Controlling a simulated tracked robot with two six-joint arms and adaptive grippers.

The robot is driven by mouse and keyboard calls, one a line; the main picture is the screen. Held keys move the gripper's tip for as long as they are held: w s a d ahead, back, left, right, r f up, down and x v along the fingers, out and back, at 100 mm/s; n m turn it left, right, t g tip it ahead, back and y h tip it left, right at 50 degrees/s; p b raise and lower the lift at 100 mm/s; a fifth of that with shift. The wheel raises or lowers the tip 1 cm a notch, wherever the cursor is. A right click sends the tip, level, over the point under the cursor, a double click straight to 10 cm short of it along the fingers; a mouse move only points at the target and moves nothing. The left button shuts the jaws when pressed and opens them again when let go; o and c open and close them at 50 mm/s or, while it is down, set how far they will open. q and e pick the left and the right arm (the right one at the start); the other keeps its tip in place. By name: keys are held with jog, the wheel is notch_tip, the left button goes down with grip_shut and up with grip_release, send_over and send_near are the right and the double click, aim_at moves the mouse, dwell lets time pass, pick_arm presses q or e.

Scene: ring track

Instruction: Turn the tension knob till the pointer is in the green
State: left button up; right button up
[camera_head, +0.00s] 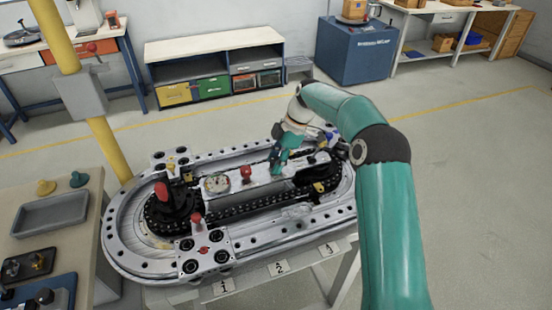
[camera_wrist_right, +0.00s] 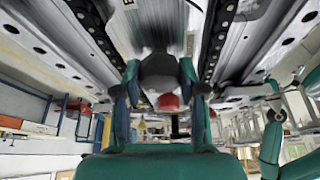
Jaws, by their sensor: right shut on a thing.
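The ring track (camera_head: 125,235) stands on a table, with a pale plate along its middle. A round gauge (camera_head: 216,184) sits on the plate; its pointer is too small to read. My right gripper (camera_head: 277,167) is low over the plate, to the right of the gauge and a red knob (camera_head: 246,173). In the right wrist view my right gripper (camera_wrist_right: 160,88) has its fingers closed on both sides of a dark round knob (camera_wrist_right: 158,66), which I take for the tension knob. The gripper hides it in the head view. My left gripper is not in view.
A red-topped lever (camera_head: 161,191) and a second red-topped post (camera_head: 197,220) stand on the left of the track. A side bench with a grey tray (camera_head: 50,213) is at left. A yellow post (camera_head: 105,155) rises behind it. Floor to the right is clear.

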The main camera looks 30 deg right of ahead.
jog(key=shift+d+r, duration=0.1)
dwell(0.3)
jog(key=o, duration=1.1)
jog(key=shift+o, duration=0.2)
jog(key=v, duration=1.1)
jog(key=shift+r, duration=0.35)
